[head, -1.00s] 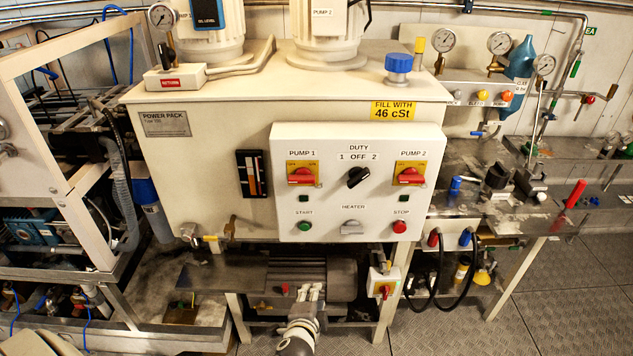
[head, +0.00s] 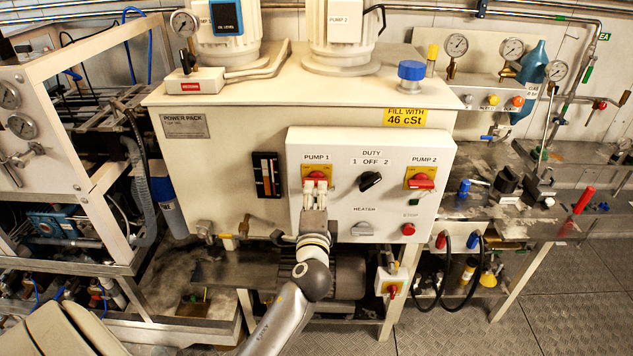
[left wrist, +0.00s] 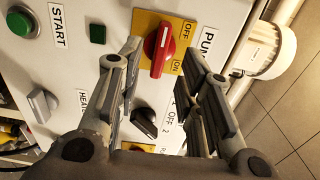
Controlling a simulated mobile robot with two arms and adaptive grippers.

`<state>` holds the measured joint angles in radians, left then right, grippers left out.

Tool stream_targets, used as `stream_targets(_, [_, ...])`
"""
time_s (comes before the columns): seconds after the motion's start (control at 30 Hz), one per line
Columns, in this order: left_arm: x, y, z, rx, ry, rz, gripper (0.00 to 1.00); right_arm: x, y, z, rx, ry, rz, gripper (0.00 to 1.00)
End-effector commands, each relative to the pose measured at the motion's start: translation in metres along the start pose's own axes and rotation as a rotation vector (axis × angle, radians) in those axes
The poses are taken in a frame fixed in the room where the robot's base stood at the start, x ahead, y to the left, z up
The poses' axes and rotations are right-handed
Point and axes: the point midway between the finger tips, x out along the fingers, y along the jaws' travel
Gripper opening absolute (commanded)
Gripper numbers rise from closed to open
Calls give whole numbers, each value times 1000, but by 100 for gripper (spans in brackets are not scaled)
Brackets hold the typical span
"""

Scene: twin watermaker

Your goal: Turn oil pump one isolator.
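The pump 1 isolator is a red rotary handle on a yellow plate (head: 317,174) at the upper left of the white control box (head: 372,215). In the left wrist view the red handle (left wrist: 162,48) shows between the fingertips, with OFF and ON marked beside it. My left gripper (head: 315,190) is in front of the isolator, coming from below. Its fingers (left wrist: 160,58) are open, one on each side of the handle, with gaps showing. I cannot tell the remaining distance to the handle. My left gripper hides the start button in the head view. My right gripper is not in view.
The black duty selector (head: 371,181) and pump 2 isolator (head: 420,180) are to the right on the box. The heater switch (head: 362,229) and red stop button (head: 408,229) lie below. A green start button (left wrist: 21,23) shows in the left wrist view.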

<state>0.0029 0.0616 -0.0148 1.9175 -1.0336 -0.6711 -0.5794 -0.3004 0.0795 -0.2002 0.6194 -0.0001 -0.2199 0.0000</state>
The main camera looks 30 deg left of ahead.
Motion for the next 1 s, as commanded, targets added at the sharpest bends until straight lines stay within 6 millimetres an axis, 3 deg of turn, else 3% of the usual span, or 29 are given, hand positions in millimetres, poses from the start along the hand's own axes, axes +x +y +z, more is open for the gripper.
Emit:
stream_targets(0.1, [19,-2,1,0,-2,0,34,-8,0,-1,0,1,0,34])
stream_targets(0.3, [38,0,0,0,-1,1,34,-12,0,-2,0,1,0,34])
stream_targets(0.73, [45,1,0,-1,0,1,34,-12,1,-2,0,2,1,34])
stream_targets(1.0, [45,1,0,-1,0,2,0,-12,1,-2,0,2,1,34])
